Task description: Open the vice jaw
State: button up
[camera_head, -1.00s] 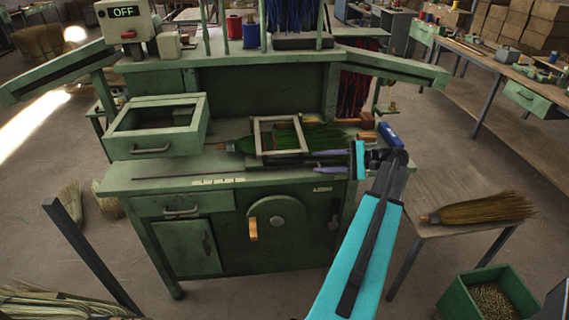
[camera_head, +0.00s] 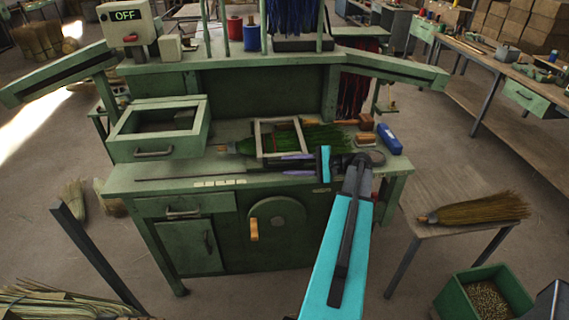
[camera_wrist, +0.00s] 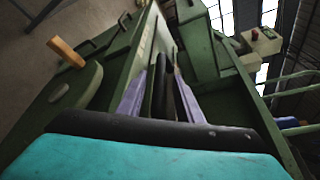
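A pale square frame (camera_head: 258,138), which seems to be the vice, stands on the green bench top around a green-bristled broom (camera_head: 325,135). I cannot tell for sure which part is its jaw. My gripper (camera_head: 298,164) is at the bench's front edge, just in front of the frame, its two purple fingers apart with a gap between them. In the wrist view, the fingers of my gripper (camera_wrist: 158,90) point along the bench, with a dark bar showing between them. A round green plate with a wooden handle (camera_head: 254,230) is on the bench front, below the gripper; the handle also shows in the wrist view (camera_wrist: 66,52).
An open green drawer box (camera_head: 158,147) stands at the bench's left. A blue object (camera_head: 389,138) and wooden blocks (camera_head: 366,140) lie at its right end. A control box reading OFF (camera_head: 128,28) is above left. A straw broom (camera_head: 475,209) lies on a side table.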

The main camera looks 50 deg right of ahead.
jog(key=shift+p+x, duration=0.3)
jog(key=shift+x, duration=1.05)
grip_shut()
